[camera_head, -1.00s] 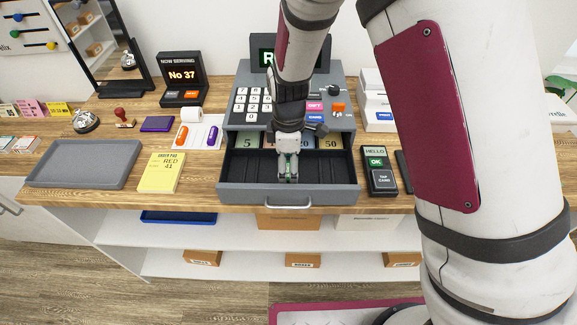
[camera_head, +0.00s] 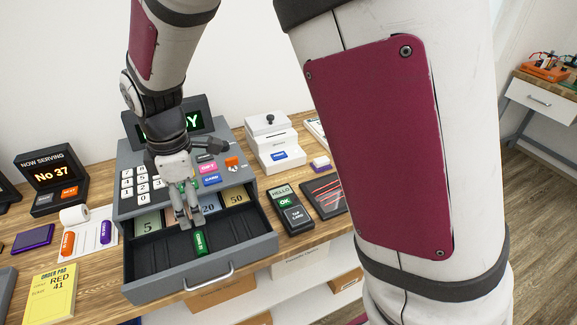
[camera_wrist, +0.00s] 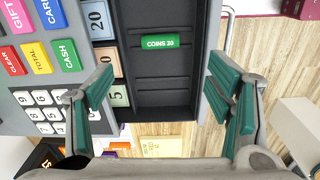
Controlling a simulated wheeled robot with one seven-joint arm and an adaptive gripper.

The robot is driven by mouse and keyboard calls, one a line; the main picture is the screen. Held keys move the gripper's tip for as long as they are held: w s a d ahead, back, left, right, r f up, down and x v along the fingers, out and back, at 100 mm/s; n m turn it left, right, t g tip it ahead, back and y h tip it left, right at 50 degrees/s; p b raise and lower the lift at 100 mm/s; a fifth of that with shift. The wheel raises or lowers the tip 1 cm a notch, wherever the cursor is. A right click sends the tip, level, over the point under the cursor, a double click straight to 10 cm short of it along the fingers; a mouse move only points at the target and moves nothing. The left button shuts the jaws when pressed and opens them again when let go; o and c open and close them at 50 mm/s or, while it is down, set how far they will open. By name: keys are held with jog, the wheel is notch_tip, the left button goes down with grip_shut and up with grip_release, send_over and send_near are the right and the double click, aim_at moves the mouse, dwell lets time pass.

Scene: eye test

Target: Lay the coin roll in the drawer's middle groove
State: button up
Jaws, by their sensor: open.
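The green coin roll (camera_head: 200,243), marked COINS 20, lies in the open drawer (camera_head: 222,277), about midway across its width. Its long axis runs front to back. In the wrist view the coin roll (camera_wrist: 160,42) lies flat along the dark ribbed drawer floor (camera_wrist: 165,100); I cannot tell for certain which groove it is in. My gripper (camera_head: 187,222) is above the drawer, just behind the roll in the head view. In the wrist view my gripper (camera_wrist: 157,85) has its green-padded fingers wide apart with nothing between them.
Banknote slots line the drawer's back under the register (camera_head: 140,185). An orange roll (camera_head: 67,243) and a purple roll (camera_head: 105,231) lie on paper at left. A card reader (camera_head: 290,210) stands at right. A yellow order pad (camera_head: 50,293) lies at the left front.

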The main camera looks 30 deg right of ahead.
jog(key=s+d+r+m+t, duration=0.1)
jog(key=s+d+r+m, duration=0.4)
jog(key=r, duration=0.4)
jog(key=s+d+r+m+t, duration=0.2)
jog(key=s+d+r+m, duration=0.2)
jog(key=s+d+m, duration=0.2)
jog(key=s+d+r+m+t, duration=0.2)
jog(key=s+d+r+m, duration=0.1)
jog(key=s+d+m, duration=0.2)
jog(key=s+d, duration=0.1)
jog(key=s, duration=0.1)
jog(key=shift+s+d+r+m, duration=0.15)
jog(key=shift+s+r+m, duration=0.2)
jog(key=shift+s+m, duration=0.05)
jog(key=shift+c, duration=0.3)
